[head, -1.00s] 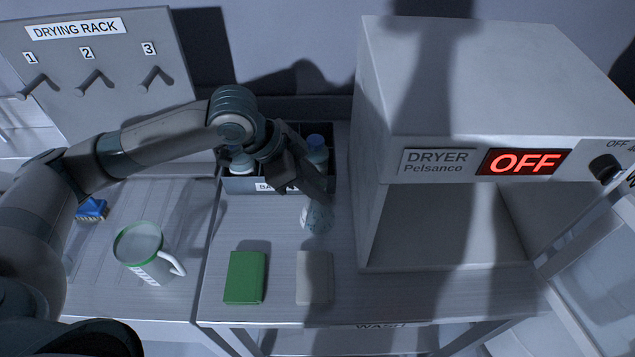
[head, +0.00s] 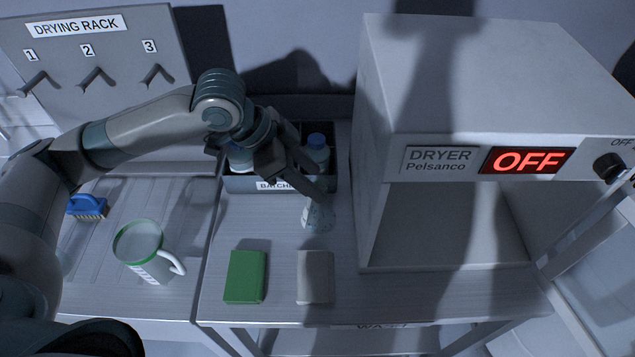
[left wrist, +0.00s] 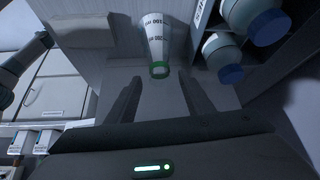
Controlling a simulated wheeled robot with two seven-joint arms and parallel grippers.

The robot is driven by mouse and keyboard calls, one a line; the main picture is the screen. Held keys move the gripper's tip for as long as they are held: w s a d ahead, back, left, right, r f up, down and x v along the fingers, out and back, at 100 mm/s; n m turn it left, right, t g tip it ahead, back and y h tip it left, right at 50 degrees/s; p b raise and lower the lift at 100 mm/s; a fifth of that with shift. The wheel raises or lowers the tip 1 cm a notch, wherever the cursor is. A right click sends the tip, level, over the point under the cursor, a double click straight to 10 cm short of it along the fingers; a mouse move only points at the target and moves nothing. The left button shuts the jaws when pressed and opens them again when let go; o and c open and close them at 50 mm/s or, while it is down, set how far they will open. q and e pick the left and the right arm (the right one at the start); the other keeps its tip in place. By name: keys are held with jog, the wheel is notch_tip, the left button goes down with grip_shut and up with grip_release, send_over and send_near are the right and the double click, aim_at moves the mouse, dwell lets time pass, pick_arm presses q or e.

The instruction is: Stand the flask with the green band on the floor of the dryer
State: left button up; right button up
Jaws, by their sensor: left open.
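The flask with the green band (head: 318,214) stands on the bench in front of the batch tray, its upper part hidden by my left gripper (head: 302,180) in the head view. In the left wrist view the pale flask (left wrist: 158,40) has dark print, and its green-banded mouth points toward my gripper. My left gripper (left wrist: 161,80) is open and empty, its fingertips on either side of the flask's mouth, apart from it. The dryer (head: 380,215) stands at the right with its front open and its floor (head: 450,245) bare. My right gripper is not in view.
The batch tray (head: 250,184) behind the flask holds blue-capped bottles (head: 317,150). A green block (head: 245,276) and a grey block (head: 315,277) lie in front. A green-rimmed mug (head: 140,245) and blue brush (head: 88,207) are at left. The dryer door (head: 595,260) is open at right.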

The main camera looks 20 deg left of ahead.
pick_arm(q)
jog(key=b+v, duration=0.1)
jog(key=v, duration=0.8)
jog(key=shift+o, duration=0.4)
jog(key=shift+r, duration=0.2)
